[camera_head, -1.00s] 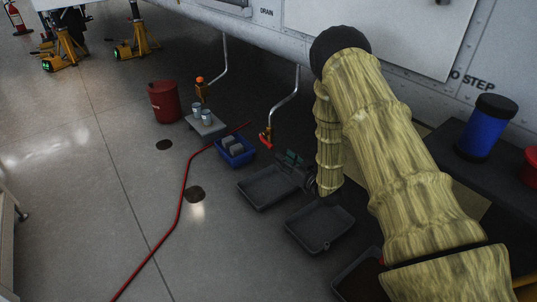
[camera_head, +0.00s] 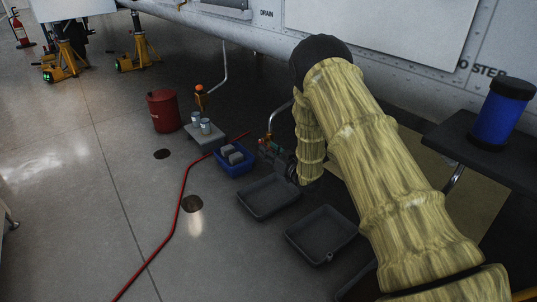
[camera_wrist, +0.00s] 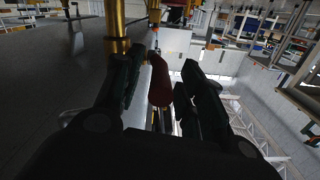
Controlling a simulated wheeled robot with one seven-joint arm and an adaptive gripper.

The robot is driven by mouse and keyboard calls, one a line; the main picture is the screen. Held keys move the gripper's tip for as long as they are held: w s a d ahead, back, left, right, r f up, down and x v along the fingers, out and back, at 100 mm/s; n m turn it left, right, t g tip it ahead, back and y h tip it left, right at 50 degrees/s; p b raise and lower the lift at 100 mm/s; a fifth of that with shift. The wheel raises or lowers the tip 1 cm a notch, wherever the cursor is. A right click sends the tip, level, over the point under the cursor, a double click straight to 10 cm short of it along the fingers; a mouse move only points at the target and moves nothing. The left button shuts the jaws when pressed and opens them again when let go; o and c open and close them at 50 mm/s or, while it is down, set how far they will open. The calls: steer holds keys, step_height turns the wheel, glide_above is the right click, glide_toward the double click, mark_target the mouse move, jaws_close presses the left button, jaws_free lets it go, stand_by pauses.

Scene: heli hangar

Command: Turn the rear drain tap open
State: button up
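A drain tap hangs on a bent pipe (camera_head: 275,112) under the aircraft belly in the head view; my gripper (camera_head: 272,149) is at it and partly hides it. In the wrist view my gripper (camera_wrist: 165,78) is open. Its two dark fingers stand apart, with the red tap handle (camera_wrist: 159,84) in the gap between them. Whether a finger touches the handle I cannot tell. A brass fitting (camera_wrist: 117,28) shows beside the left finger. Another tap with an orange top (camera_head: 200,92) hangs on a second pipe (camera_head: 224,67) farther left.
Dark drip trays (camera_head: 268,197) lie on the floor below, near a blue bin (camera_head: 235,160) and a grey stand with cans (camera_head: 204,136). A red bucket (camera_head: 163,111) and red hose (camera_head: 182,194) lie left. A dark table (camera_head: 450,142) with a blue canister (camera_head: 502,112) stands right.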

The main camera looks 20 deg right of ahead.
steer(key=shift+w+a, duration=0.1)
steer(key=shift+w, duration=0.15)
jaws_close()
steer(key=shift+a, duration=0.1)
